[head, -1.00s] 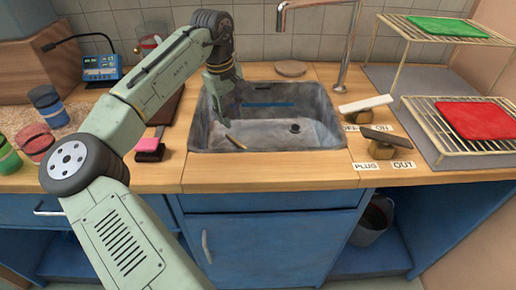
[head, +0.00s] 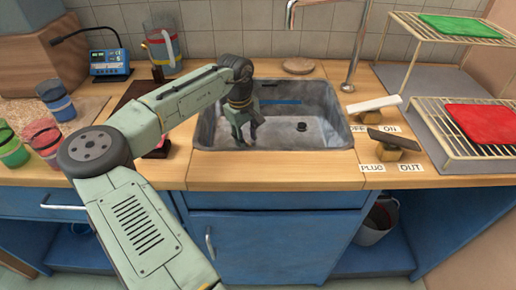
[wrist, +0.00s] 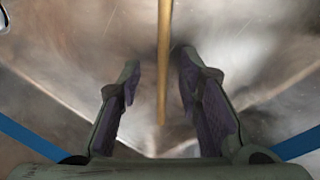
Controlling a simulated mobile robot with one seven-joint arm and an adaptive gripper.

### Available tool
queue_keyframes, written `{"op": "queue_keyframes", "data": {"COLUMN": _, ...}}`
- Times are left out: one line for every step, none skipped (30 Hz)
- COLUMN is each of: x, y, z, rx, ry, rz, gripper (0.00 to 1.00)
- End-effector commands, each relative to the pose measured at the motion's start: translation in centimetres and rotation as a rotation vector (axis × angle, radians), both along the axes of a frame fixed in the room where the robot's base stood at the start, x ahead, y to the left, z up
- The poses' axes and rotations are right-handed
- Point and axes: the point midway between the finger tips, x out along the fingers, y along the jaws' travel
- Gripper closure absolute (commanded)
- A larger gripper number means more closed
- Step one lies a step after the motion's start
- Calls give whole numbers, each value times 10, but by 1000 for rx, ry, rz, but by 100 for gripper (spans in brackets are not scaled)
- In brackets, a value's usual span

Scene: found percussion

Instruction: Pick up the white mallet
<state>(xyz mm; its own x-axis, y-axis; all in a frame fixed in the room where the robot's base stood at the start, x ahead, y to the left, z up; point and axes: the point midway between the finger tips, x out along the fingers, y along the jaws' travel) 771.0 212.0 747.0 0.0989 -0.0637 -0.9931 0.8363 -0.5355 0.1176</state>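A thin tan wooden stick (wrist: 164,60) shows in the wrist view, running from the top edge down between my fingers. It looks like a mallet handle. I see no white head on it, so I cannot tell if it is the white mallet. My gripper (wrist: 160,95) is open, with a finger on each side of the stick and a gap to both. In the head view my gripper (head: 247,138) points down inside the left part of the grey metal sink (head: 325,142). The stick is hidden there behind my gripper or the sink's front rim.
The faucet (head: 358,45) stands behind the sink. Cups (head: 42,137) stand at the left.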

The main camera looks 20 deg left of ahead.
Motion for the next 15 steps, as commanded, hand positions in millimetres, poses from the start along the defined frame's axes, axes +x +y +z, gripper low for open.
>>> {"op": "queue_keyframes", "data": {"x": 0, "y": 0, "z": -3, "rx": 0, "ry": 0, "rz": 0, "gripper": 68}}
{"op": "queue_keyframes", "data": {"x": 0, "y": 0, "z": -4, "rx": 0, "ry": 0, "rz": -1, "gripper": 68}}
{"op": "queue_keyframes", "data": {"x": 1, "y": -1, "z": -5, "rx": 0, "ry": 0, "rz": -1, "gripper": 68}}
{"op": "queue_keyframes", "data": {"x": 1, "y": -1, "z": -5, "rx": 0, "ry": -1, "rz": -1, "gripper": 68}}
{"op": "queue_keyframes", "data": {"x": 1, "y": -1, "z": -5, "rx": 0, "ry": -1, "rz": -1, "gripper": 68}}
{"op": "queue_keyframes", "data": {"x": 1, "y": -1, "z": -5, "rx": 0, "ry": -1, "rz": -1, "gripper": 68}}
{"op": "queue_keyframes", "data": {"x": 1, "y": -1, "z": -5, "rx": 0, "ry": -1, "rz": -1, "gripper": 68}}
{"op": "queue_keyframes", "data": {"x": 1, "y": 0, "z": -5, "rx": 0, "ry": -1, "rz": -1, "gripper": 68}}
{"op": "queue_keyframes", "data": {"x": 1, "y": 0, "z": -5, "rx": 0, "ry": -1, "rz": -1, "gripper": 69}}
{"op": "queue_keyframes", "data": {"x": 1, "y": 0, "z": -5, "rx": 0, "ry": -1, "rz": -1, "gripper": 71}}
{"op": "queue_keyframes", "data": {"x": 1, "y": 0, "z": -5, "rx": 0, "ry": -1, "rz": -1, "gripper": 73}}
{"op": "queue_keyframes", "data": {"x": 1, "y": 0, "z": -5, "rx": -1, "ry": -1, "rz": 0, "gripper": 76}}
{"op": "queue_keyframes", "data": {"x": 1, "y": 0, "z": -5, "rx": -1, "ry": -1, "rz": 0, "gripper": 78}}
{"op": "queue_keyframes", "data": {"x": 1, "y": 0, "z": -5, "rx": -1, "ry": -1, "rz": 0, "gripper": 80}}
{"op": "queue_keyframes", "data": {"x": 1, "y": 0, "z": -5, "rx": 0, "ry": -1, "rz": -1, "gripper": 82}}
